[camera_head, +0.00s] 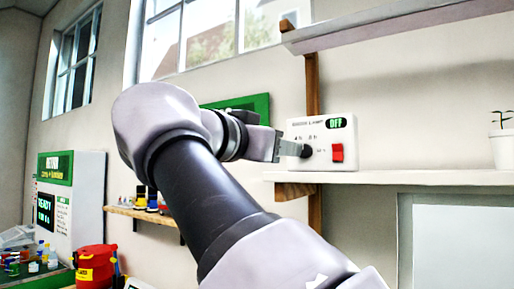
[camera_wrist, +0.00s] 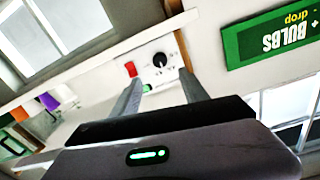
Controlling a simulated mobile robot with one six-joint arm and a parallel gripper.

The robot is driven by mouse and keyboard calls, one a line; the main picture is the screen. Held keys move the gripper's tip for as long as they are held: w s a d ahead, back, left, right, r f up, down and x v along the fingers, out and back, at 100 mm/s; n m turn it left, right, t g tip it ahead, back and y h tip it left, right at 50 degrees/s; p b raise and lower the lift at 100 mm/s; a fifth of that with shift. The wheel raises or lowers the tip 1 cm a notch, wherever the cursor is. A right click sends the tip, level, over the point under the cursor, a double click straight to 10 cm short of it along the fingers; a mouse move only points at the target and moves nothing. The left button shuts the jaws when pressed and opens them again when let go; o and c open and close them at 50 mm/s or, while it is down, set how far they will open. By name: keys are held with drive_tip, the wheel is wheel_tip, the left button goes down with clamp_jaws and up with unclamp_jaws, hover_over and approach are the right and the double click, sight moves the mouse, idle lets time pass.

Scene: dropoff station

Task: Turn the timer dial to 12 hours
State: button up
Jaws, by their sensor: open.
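The timer box (camera_head: 322,133) is white and stands on a shelf. It has a green display (camera_head: 335,123) reading OFF, a black round dial (camera_head: 305,151) at its lower left and a red switch (camera_head: 337,153) at its right. My gripper (camera_head: 296,148) points at the dial from the left, its tips very near it; contact is unclear. In the wrist view my gripper (camera_wrist: 160,76) is open, with the dial (camera_wrist: 160,60) showing just beyond the gap between the fingers. The red switch (camera_wrist: 130,69) is outside the gap. The dial's printed marks are too small to read.
The white shelf (camera_head: 400,178) runs under the box, with a potted plant (camera_head: 502,148) at its right end. Another shelf (camera_head: 390,24) hangs above. A green sign (camera_wrist: 272,43) is on the wall nearby. A red container (camera_head: 95,265) and a white machine (camera_head: 88,195) stand at left.

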drive_tip(key=v, duration=0.6)
drive_tip(key=shift+s+a, duration=0.15)
drive_tip(key=shift+s, duration=0.05)
